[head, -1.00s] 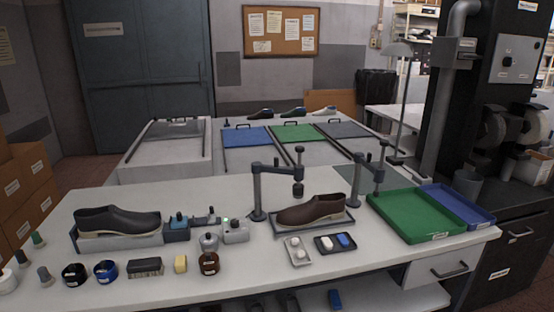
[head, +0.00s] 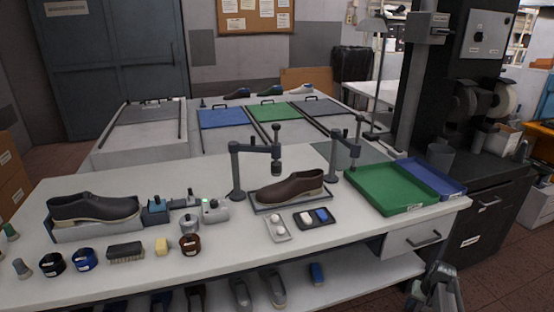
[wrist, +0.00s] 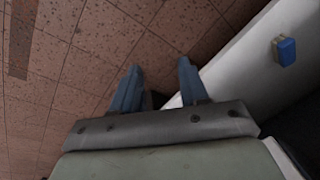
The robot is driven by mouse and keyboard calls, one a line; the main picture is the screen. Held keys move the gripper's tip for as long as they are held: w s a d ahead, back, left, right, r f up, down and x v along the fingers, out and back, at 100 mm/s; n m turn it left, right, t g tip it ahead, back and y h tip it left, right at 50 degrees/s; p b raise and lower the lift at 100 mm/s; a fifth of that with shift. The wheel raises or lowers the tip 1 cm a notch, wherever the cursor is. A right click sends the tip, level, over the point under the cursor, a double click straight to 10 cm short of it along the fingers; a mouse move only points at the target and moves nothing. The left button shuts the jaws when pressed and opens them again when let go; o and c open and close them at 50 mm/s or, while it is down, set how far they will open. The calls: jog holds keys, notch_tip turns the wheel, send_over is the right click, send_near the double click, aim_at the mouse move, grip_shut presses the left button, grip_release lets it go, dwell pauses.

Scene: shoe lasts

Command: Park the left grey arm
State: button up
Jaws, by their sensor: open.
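The left grey arm (head: 238,168) is a dark grey post on the table with a horizontal bar reaching right. The bar's end carries an upright spindle and pad (head: 276,155) above the brown shoe (head: 290,187). The shoe sits on a shallow tray between two posts. The right grey arm (head: 335,160) stands on the shoe's right, with its bar and spindle toward the back right. My gripper (head: 437,275) is low at the lower right of the head view, in front of the table and far from the left arm. In the wrist view its two blue-grey fingers (wrist: 160,90) are apart and empty over the floor.
Green tray (head: 392,190) and blue tray (head: 433,178) lie at the table's right end. A white two-cup holder (head: 278,228) and a black tray (head: 314,220) lie before the shoe. A dark shoe (head: 94,208), jars and a brush stand left. A lower shelf (head: 340,280) holds shoes.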

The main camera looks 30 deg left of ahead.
jog(key=w+a+r+t+y, duration=0.1)
jog(key=w+r, duration=0.6)
jog(key=r, duration=0.3)
jog(key=w+a+r+n+t, duration=0.1)
jog(key=w+a+r+t, duration=0.1)
jog(key=w+r, duration=0.65)
jog(key=w+a+r+t+y, duration=0.1)
jog(key=w+r, duration=0.4)
jog(key=r, duration=0.7)
jog(key=n+g, duration=0.1)
jog(key=n, duration=0.6)
send_near(253, 136)
jog(key=shift+h, duration=0.3)
jog(key=x, duration=1)
jog(key=shift+w+a, duration=0.1)
jog(key=shift+a, duration=0.3)
grip_shut()
